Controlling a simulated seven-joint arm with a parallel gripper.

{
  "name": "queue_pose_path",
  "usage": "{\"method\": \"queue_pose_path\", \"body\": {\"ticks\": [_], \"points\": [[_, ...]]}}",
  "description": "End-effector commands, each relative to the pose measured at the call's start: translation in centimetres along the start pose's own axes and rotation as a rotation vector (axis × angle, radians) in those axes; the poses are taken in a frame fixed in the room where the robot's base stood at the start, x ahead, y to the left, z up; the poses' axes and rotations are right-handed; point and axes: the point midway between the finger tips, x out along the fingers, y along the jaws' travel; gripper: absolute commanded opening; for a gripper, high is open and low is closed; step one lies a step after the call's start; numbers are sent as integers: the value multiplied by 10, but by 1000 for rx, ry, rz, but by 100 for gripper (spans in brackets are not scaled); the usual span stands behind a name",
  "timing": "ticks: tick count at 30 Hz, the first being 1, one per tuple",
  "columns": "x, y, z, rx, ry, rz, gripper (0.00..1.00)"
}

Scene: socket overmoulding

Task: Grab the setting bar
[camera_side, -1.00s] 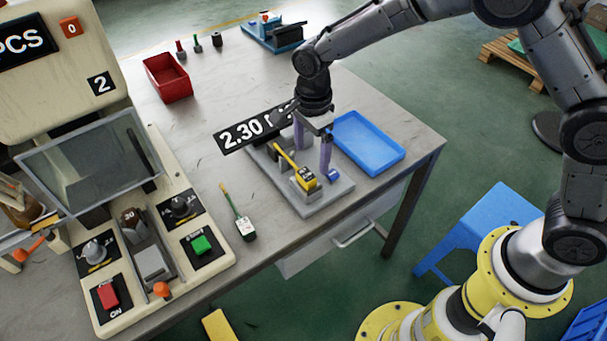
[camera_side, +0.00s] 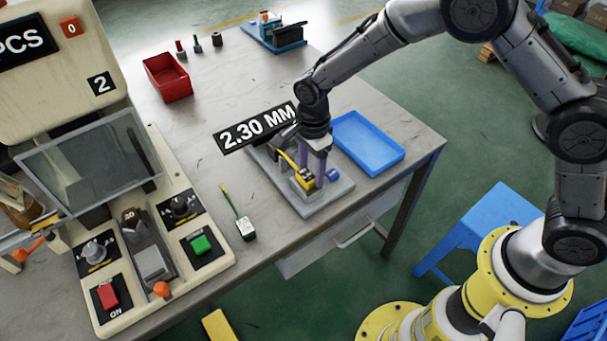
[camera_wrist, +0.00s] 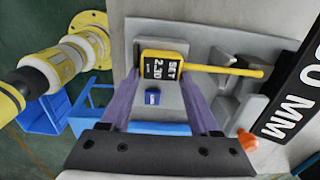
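The setting bar (camera_side: 304,181) has a yellow block head with a black label and a thin yellow handle. It sits on the grey fixture (camera_side: 338,192), and its handle slants up to the left in the side view. In the wrist view the setting bar (camera_wrist: 163,66) reads "SET 2.30", with its handle running right. My gripper (camera_side: 314,172) points down at the head in the side view. In the wrist view my gripper (camera_wrist: 163,78) is open, its purple fingers apart at either side of the head. Contact with the bar cannot be told.
A blue peg (camera_side: 333,175) stands beside the head.

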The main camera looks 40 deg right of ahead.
Motion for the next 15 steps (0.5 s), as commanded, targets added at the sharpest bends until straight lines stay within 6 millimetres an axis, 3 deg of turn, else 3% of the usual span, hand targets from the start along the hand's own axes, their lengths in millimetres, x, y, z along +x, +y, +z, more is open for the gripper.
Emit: {"method": "queue_pose_path", "body": {"ticks": [1,9,15], "points": [[0,0,0,0,0,0,52],[0,0,0,0,0,0,3],[-1,0,0,0,-1,-1,0]]}}
